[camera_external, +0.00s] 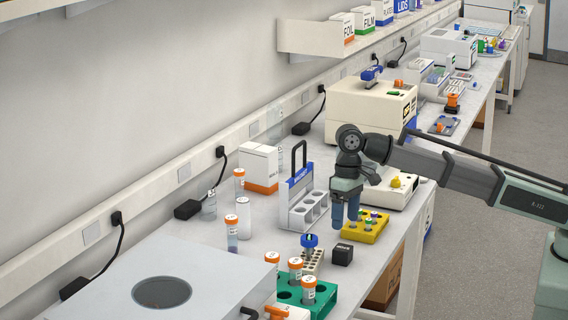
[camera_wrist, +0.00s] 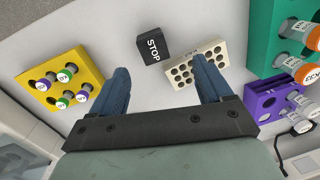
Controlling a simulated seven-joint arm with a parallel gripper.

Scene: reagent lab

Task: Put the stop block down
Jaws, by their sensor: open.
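The stop block is a small black block marked STOP. It rests on the bench in the external view (camera_external: 342,254), between the yellow rack and a small beige rack. In the wrist view the stop block (camera_wrist: 153,47) lies beyond the fingertips, in the gap between them and apart from both. My gripper (camera_external: 345,222) points down above the bench, close to the block, with its two blue fingers. In the wrist view my gripper (camera_wrist: 163,76) has its fingers spread wide with nothing between them.
A yellow rack (camera_external: 352,232) with small vials stands beside the block. A beige perforated rack (camera_wrist: 193,64) is on its other side. A green rack (camera_external: 322,300) with orange-capped tubes stands nearer the camera. A white caddy (camera_external: 297,215) with a tall black handle stands behind.

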